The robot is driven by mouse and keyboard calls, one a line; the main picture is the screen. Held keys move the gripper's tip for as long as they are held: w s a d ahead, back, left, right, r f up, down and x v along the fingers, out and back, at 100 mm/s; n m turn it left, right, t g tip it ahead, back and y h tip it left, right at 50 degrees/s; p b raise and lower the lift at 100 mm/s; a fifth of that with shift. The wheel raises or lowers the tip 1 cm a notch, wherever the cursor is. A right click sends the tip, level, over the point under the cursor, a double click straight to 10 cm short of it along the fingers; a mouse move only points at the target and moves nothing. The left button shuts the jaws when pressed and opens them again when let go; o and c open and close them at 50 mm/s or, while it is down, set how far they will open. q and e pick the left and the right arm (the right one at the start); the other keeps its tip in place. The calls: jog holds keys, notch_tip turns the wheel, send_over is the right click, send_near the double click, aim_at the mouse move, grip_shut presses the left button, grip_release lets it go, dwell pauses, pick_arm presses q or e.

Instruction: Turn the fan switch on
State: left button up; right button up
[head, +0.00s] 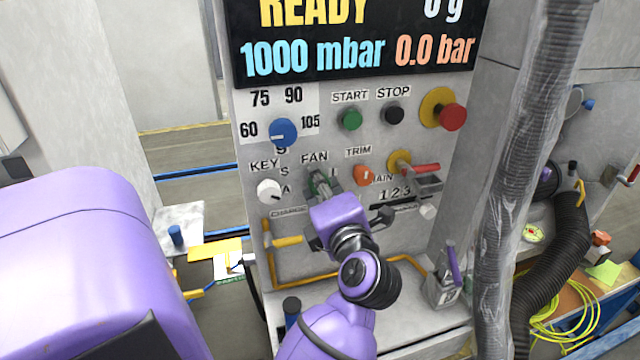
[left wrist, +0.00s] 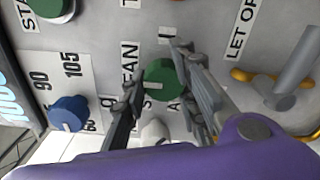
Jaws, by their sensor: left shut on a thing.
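The fan switch is a green round knob (left wrist: 166,77) with a white mark, below the FAN label (head: 314,157) on the grey panel (head: 340,75). In the head view my left gripper (head: 324,188) is at this knob and hides most of it. In the left wrist view the gripper's two fingers (left wrist: 157,80) lie on either side of the knob and are shut on it. The white mark on the knob points toward the left finger in that view. My right gripper is in neither view.
Nearby on the panel are a white key knob (head: 269,190), a blue dial (head: 283,131), an orange trim knob (head: 363,175), a green start button (head: 349,119), a black stop button (head: 393,114) and a red-handled valve (head: 418,169). A yellow pipe (head: 268,255) runs below.

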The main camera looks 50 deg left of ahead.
pick_arm(q)
jog(key=shift+r, duration=0.55)
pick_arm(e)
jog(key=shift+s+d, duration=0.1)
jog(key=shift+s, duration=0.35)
pick_arm(q)
jog(key=o, duration=1)
jog(key=shift+s, duration=0.1)
jog(key=shift+f, duration=0.2)
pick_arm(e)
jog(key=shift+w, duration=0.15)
pick_arm(q)
jog(key=shift+f, duration=0.15)
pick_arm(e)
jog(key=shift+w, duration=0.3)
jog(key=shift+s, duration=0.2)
